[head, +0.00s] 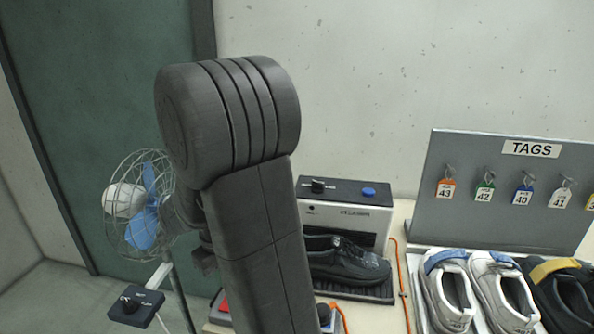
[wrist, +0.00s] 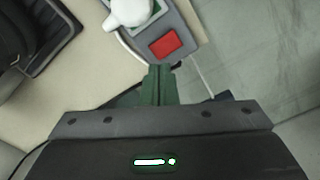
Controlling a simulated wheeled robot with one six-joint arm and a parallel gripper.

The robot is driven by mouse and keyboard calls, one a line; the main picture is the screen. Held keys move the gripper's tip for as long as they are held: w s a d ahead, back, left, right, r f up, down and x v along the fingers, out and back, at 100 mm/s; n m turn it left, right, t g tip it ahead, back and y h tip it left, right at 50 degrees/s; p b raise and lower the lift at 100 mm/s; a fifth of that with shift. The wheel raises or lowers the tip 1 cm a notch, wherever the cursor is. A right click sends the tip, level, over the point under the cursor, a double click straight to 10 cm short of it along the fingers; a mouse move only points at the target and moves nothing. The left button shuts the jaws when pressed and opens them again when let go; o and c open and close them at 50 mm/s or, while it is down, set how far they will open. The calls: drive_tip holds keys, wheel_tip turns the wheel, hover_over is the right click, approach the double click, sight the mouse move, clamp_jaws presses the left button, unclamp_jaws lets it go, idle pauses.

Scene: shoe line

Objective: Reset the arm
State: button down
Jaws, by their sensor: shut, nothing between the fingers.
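My gripper (wrist: 160,84) shows at the centre of the wrist view, its dark green fingers together and empty. It is above the edge of the pale table (wrist: 90,88), just below a grey device with a red pad (wrist: 165,45). In the head view, my large dark arm rises through the middle of the picture. My gripper's fingers cannot be made out there.
A caged fan (head: 142,208) stands left of my arm, with a knobbed control box (head: 136,305). Right of my arm are a black shoe (head: 345,262) before a white machine (head: 345,216), the tag board (head: 480,222) and several shoes (head: 447,290).

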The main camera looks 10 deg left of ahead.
wheel_tip(320, 180, down, 6)
drive_tip(key=b, duration=0.4)
drive_tip(key=shift+f, duration=0.1)
drive_tip(key=shift+r, duration=0.35)
wheel_tip(320, 180, up, 8)
drive_tip(key=p, duration=0.6)
drive_tip(key=shift+r+p, duration=0.25)
drive_tip(key=shift+p, duration=0.1)
idle(0.7)
